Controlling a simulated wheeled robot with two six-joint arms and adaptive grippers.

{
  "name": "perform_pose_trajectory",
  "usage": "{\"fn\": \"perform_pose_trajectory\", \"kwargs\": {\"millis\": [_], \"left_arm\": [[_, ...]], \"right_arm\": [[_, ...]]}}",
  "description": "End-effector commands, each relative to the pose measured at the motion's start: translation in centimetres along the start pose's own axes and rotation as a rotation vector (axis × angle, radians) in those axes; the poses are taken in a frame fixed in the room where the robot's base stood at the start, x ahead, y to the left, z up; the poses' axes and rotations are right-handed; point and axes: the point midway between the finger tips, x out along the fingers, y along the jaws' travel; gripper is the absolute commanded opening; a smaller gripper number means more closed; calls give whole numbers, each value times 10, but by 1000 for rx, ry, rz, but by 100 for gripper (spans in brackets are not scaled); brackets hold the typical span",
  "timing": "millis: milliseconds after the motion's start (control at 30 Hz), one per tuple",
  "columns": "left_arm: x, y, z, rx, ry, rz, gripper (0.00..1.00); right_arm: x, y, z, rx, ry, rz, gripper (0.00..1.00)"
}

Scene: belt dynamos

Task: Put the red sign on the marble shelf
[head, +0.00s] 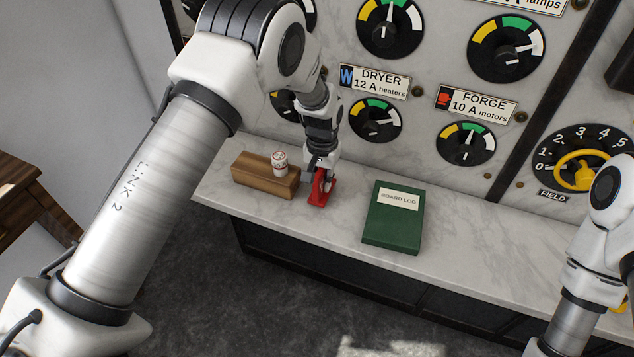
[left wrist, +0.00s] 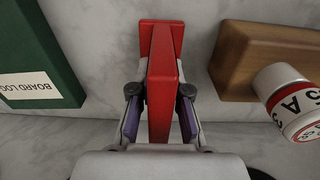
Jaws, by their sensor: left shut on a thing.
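The red sign (head: 318,194) is at the marble shelf (head: 460,243), between a wooden block and a green book. It also shows in the left wrist view (left wrist: 162,85), upright between the fingers, with its far end close to the marble. My left gripper (head: 321,174) is shut on the red sign from above; it shows in the left wrist view (left wrist: 160,112) with a finger on each side. I cannot tell for sure whether the sign's base touches the marble. My right arm shows at the right edge, but its gripper fingers are not visible.
A wooden block (head: 262,181) with a white and red cylinder (head: 280,160) stands left of the sign. A green board log book (head: 392,225) lies to its right. The marble panel with gauges (head: 376,121) rises behind. Bare shelf lies right of the book.

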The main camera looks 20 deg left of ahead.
Motion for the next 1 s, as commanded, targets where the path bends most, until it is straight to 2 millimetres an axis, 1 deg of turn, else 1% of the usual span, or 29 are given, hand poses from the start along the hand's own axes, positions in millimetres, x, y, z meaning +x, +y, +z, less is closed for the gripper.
{"fn": "perform_pose_trajectory", "kwargs": {"millis": [33, 167, 300, 333, 400, 667, 767, 867, 967, 1000], "left_arm": [[13, 2, -1, 1, 1, 0, 0], [8, 2, -2, 0, 2, 0, 0], [10, 2, -2, 0, 2, 0, 0], [10, 2, -2, 1, 1, 0, 20], [10, 2, -2, 1, 2, 0, 41], [9, 2, -2, 1, 2, 0, 41], [6, 2, -2, 1, 2, 0, 41], [-7, 2, -3, 0, 6, 0, 41], [-30, 2, -3, 0, 7, 0, 41], [-41, 2, -3, 0, 8, 0, 41]], "right_arm": [[12, 0, 1, 0, -1, 0, 40], [7, 0, 0, 0, -1, 0, 40], [8, 0, 0, 0, 0, 0, 40], [8, 0, 0, 0, 0, 0, 40], [8, 0, 0, 0, 0, 0, 40], [8, 0, 0, 0, 0, 0, 40], [9, 0, 0, 0, 0, 0, 40], [15, 0, 0, 0, 0, 0, 40], [23, 0, 0, 0, 0, 0, 40], [26, 0, 0, 0, 0, 0, 40]]}}
